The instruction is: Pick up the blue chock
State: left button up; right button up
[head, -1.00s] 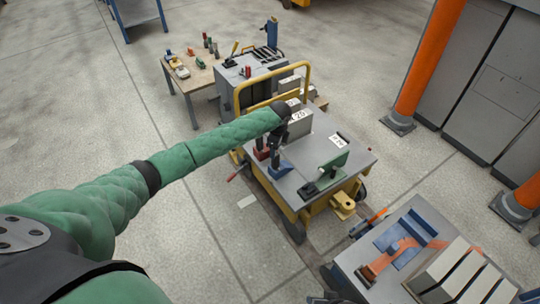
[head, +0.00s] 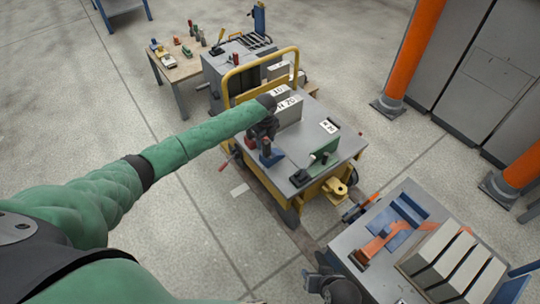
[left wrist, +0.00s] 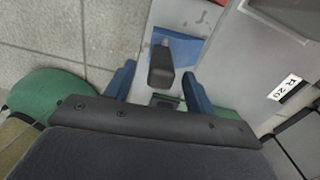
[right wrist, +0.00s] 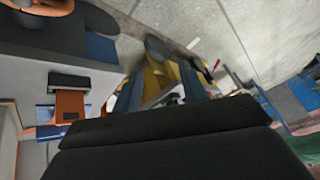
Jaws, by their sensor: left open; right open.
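The blue chock (head: 272,158) sits on the grey top of the yellow cart (head: 290,178), near its left edge. In the left wrist view the blue chock (left wrist: 183,48) has a dark upright handle (left wrist: 161,64). My left gripper (head: 264,135) is over the chock, pointing down. In the left wrist view its blue fingers (left wrist: 159,74) are open, one on each side of the handle, with nothing gripped. My right gripper (head: 332,286) is low at the bottom of the head view, away from the chock. In its wrist view its fingers (right wrist: 162,84) are open and empty.
A red chock (head: 251,143) stands just left of the blue one, partly hidden by my gripper. A green block (head: 325,150) and grey labelled blocks (head: 288,110) are on the cart. A yellow rail (head: 262,63) rises behind. A grey bench (head: 345,240) stands at lower right.

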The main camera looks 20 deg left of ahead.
aim_at(267, 147)
pick_arm(q)
jog(key=f, duration=0.3)
jog(key=shift+d+f, duration=0.2)
jog(key=shift+f, duration=0.6)
grip_shut()
pick_arm(e)
notch_tip(267, 147, up, 2)
jog(key=shift+s+d, duration=0.1)
jog(key=shift+s, duration=0.05)
